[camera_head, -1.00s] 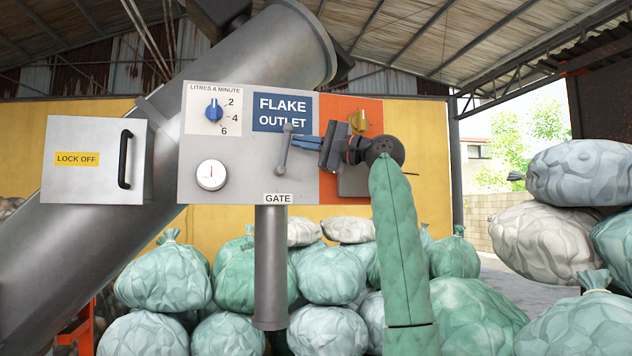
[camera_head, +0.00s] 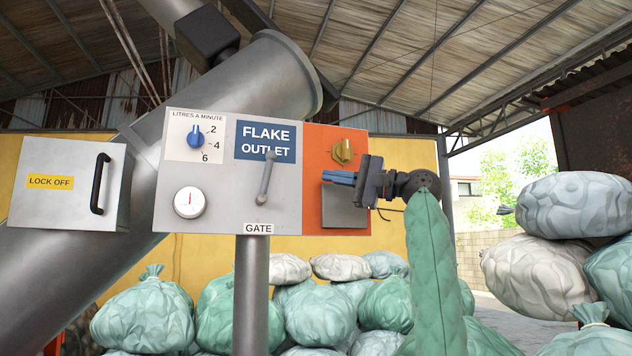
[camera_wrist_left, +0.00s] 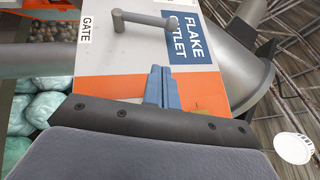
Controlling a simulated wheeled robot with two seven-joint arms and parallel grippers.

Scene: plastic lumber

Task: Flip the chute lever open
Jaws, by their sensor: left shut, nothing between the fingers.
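The chute lever is a grey metal lever (camera_head: 266,178) above the GATE label (camera_head: 258,228) on the grey control panel (camera_head: 225,212). It stands nearly upright, leaning slightly right, its upper end over the blue FLAKE OUTLET sign (camera_head: 265,142). In the left wrist view the lever (camera_wrist_left: 145,20) is beyond the fingertips. My left gripper (camera_head: 324,176) is shut and empty, its blue fingers pointing left over the orange panel section, to the right of the lever and apart from it. The fingers (camera_wrist_left: 160,72) also show together in the left wrist view. My right gripper is out of view.
A LOCK OFF door (camera_head: 62,205) is at left. A grey pipe (camera_head: 251,290) hangs under the panel. Stuffed sacks (camera_head: 318,315) fill the space below.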

